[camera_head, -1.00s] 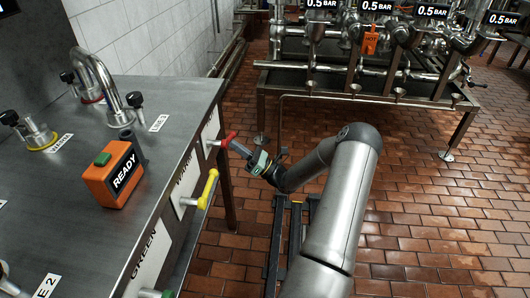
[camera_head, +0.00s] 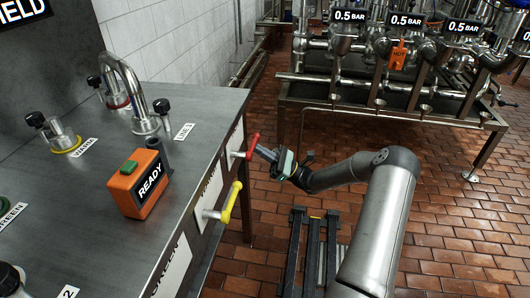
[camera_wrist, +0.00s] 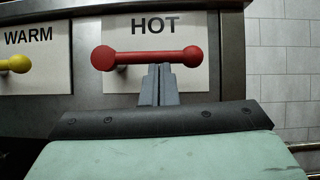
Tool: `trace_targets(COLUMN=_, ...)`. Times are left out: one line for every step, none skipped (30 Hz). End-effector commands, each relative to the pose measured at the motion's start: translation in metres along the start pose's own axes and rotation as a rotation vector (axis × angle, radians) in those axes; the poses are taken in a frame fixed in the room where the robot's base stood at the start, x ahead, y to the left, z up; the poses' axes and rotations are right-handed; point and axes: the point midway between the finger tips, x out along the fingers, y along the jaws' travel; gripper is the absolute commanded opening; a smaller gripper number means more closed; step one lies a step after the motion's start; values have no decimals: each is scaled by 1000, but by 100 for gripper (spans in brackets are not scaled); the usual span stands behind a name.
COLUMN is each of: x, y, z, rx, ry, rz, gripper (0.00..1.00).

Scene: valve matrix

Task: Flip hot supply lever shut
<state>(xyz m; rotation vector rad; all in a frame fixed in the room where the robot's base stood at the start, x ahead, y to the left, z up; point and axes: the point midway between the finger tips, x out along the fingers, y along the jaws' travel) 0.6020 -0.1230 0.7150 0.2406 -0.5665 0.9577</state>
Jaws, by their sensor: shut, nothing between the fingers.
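The hot supply lever is a red bar (camera_wrist: 147,55) with rounded ends, lying level under the word HOT on a white plate (camera_wrist: 185,87) in the wrist view. Its left knob covers part of a metal stem. In the head view the red lever (camera_head: 253,145) sits on the side of the steel cabinet. My gripper (camera_wrist: 159,70) is shut and empty, its fingertips right below the middle of the red bar. I cannot tell whether they touch it. In the head view my gripper (camera_head: 262,153) is beside the lever, on its right.
A yellow lever (camera_head: 231,202) stands nearer on the same cabinet face, left of HOT under WARM in the wrist view (camera_wrist: 17,64). An orange READY box (camera_head: 139,184) sits on the steel top. A pipe rack (camera_head: 390,90) stands behind; brick floor is open on the right.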

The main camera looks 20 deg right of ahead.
Motion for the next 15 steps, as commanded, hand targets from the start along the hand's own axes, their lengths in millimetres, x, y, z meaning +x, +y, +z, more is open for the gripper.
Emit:
trace_targets(x=2, y=1, z=0, rx=2, ry=-1, rz=3, gripper=0)
trace_targets(x=2, y=1, z=0, rx=2, ry=-1, rz=3, gripper=0)
trace_targets(x=2, y=1, z=0, rx=2, ry=-1, rz=3, gripper=0)
trace_targets(x=2, y=1, z=0, rx=2, ry=-1, rz=3, gripper=0)
trace_targets(x=2, y=1, z=0, rx=2, ry=-1, rz=3, gripper=0)
trace_targets(x=2, y=1, z=0, rx=2, ry=-1, rz=3, gripper=0)
trace_targets(x=1, y=1, z=-1, rx=2, ry=-1, rz=3, gripper=0)
trace_targets(x=1, y=1, z=-2, rx=3, ry=-1, rz=3, gripper=0)
trace_targets(x=-1, y=1, z=-5, rx=3, ry=-1, rz=3, gripper=0)
trace_targets(x=-3, y=2, z=-7, rx=4, ry=-1, rz=3, gripper=0)
trace_targets(x=-6, y=2, z=-10, rx=4, ry=-1, rz=3, gripper=0)
trace_targets(x=-10, y=2, z=-15, rx=5, ry=-1, rz=3, gripper=0)
trace_targets(x=-14, y=2, z=-19, rx=5, ry=-1, rz=3, gripper=0)
trace_targets(x=-18, y=3, z=-24, rx=5, ry=-1, rz=4, gripper=0)
trace_targets(x=-24, y=4, z=-31, rx=6, ry=-1, rz=4, gripper=0)
